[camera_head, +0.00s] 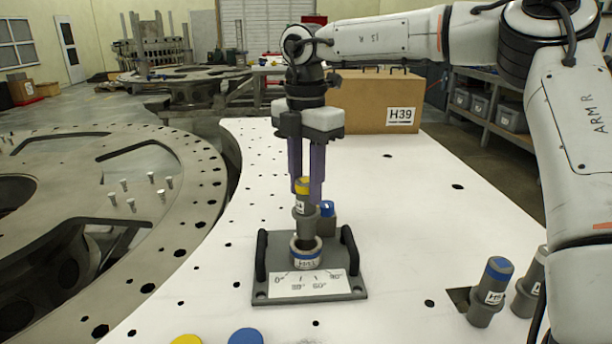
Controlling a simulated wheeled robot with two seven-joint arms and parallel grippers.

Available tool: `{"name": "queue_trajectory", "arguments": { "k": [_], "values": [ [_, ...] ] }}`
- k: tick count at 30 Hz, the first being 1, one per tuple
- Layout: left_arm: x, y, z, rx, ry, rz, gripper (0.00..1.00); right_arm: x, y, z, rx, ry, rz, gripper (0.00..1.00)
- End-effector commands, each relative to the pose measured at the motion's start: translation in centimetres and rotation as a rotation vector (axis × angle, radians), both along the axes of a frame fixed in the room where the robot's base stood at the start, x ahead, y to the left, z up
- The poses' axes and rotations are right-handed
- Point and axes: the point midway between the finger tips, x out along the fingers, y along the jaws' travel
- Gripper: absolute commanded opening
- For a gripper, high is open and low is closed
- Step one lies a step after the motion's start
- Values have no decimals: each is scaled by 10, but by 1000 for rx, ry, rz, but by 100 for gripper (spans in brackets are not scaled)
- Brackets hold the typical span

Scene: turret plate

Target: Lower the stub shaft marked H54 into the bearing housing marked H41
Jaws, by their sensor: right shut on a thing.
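My right gripper (306,190) hangs fingers-down over the middle of the white table, its purple fingers shut on a grey stub shaft (304,225) with a yellow top. The shaft is roughly upright; its white label is partly hidden, so I cannot read all of it. Directly below is the bearing housing (306,258), a short round collar with a blue band and a label that looks like H41. The shaft's lower end is at the housing's mouth; I cannot tell whether it is just above or slightly inside. My left gripper is out of view.
The housing stands on a dark base plate (262,292) with two black side handles and an angle-scale label. A blue-topped grey part (328,217) stands behind it. Blue-topped shafts (488,295) stand at front right. A box marked H39 (375,103) is behind. Yellow (187,340) and blue (245,337) discs lie in front.

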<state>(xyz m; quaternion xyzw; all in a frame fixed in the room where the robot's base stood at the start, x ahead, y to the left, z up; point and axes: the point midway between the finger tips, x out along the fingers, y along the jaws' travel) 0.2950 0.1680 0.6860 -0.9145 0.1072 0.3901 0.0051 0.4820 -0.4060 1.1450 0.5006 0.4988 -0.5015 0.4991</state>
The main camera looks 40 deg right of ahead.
Motion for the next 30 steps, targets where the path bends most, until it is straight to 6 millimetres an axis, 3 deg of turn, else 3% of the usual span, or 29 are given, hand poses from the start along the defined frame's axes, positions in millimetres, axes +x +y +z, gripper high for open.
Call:
{"name": "queue_trajectory", "arguments": {
  "k": [30],
  "values": [
    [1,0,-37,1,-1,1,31,1,1,-49,0,-3,1,0]
  ]
}}
